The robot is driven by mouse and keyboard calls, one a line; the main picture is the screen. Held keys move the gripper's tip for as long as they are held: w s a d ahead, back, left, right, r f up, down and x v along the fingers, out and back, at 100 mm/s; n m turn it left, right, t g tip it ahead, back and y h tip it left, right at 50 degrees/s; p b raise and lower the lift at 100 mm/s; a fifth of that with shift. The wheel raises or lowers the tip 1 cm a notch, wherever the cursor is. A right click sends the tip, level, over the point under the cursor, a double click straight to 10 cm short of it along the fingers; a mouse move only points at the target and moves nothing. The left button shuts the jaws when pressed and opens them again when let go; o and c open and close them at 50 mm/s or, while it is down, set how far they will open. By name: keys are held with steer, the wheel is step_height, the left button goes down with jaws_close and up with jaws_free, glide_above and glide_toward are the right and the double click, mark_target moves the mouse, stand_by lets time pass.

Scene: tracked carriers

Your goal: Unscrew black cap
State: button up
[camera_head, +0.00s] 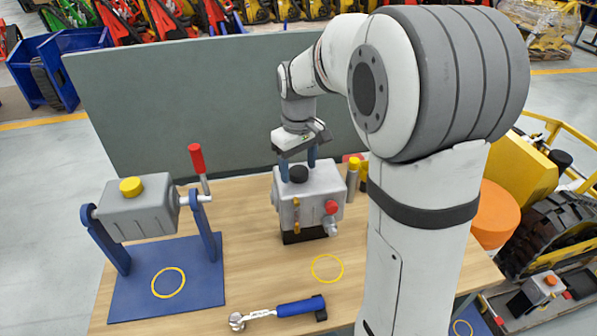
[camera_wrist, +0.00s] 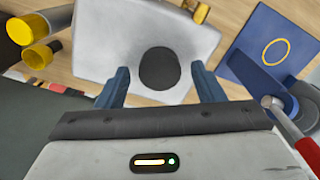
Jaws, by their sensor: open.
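The black cap (camera_head: 298,174) sits on top of a light grey box-shaped housing (camera_head: 318,205) on the wooden table. In the wrist view the black cap (camera_wrist: 159,68) is a dark round disc on the housing's pale top (camera_wrist: 110,40). My gripper (camera_head: 299,168) points down above the housing. Its blue fingers stand apart, one to either side of the cap in the wrist view (camera_wrist: 160,80). A gap shows between each finger and the cap, and nothing is between the fingers except the cap. I cannot tell how far the fingertips are above the housing.
A grey box with a yellow cap (camera_head: 131,187) hangs in a blue stand (camera_head: 210,270) at left, with a red-handled crank (camera_head: 197,160). A blue-handled wrench (camera_head: 290,308) lies at the front. Yellow-topped cylinders (camera_head: 354,170) stand right of the housing. A grey panel (camera_head: 180,110) stands behind.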

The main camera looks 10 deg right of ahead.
steer(key=m, duration=0.3)
stand_by(0.5)
steer(key=c, duration=0.7)
steer(key=n, duration=0.3)
steer(key=shift+n, duration=0.3)
steer(key=shift+c, duration=0.3)
steer(key=n, duration=0.3)
steer(key=shift+n+p, duration=0.35)
steer(key=shift+n, duration=1.25)
